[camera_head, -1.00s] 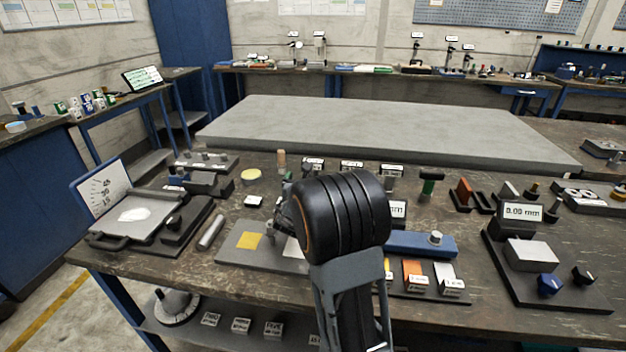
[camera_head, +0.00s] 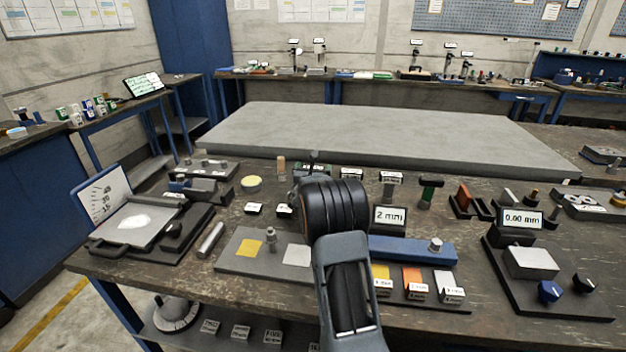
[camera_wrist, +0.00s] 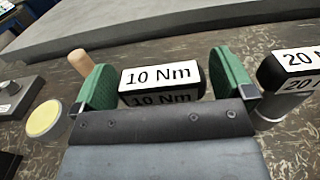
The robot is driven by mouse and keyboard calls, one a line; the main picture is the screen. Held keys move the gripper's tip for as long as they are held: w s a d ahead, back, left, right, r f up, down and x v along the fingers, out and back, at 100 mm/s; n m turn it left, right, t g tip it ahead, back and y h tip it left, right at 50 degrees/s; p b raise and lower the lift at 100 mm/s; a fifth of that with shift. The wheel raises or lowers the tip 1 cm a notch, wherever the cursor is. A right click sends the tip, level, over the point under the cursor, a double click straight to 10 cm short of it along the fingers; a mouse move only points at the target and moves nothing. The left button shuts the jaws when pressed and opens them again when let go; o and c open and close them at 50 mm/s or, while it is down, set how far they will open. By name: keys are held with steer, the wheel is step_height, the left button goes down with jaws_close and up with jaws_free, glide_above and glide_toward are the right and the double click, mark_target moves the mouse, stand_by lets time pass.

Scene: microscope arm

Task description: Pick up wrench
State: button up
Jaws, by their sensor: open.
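In the wrist view, a black block with a white "10 Nm" label (camera_wrist: 160,78), probably the top of a torque wrench, lies between the green finger pads of my gripper (camera_wrist: 165,88). The jaws are open, with one pad on each side of it. A narrow gap shows at the right pad; at the left pad contact cannot be told. The block's lower part is hidden by my gripper's dark body. A similar piece labelled "20 Nm" (camera_wrist: 291,72) stands just right of the right pad. In the head view my arm hides most of the gripper.
A wooden peg (camera_head: 282,166) and a yellow disc (camera_head: 251,182) stand left of the gripper. A large grey slab (camera_head: 380,130) lies behind. A "2 mm" display (camera_head: 389,216) and a blue bar (camera_head: 410,248) are at the right front.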

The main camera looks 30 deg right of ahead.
steer(key=shift+x, duration=0.9)
steer(key=shift+c, duration=0.4)
steer(key=shift+r, duration=0.1)
steer(key=c, duration=0.9)
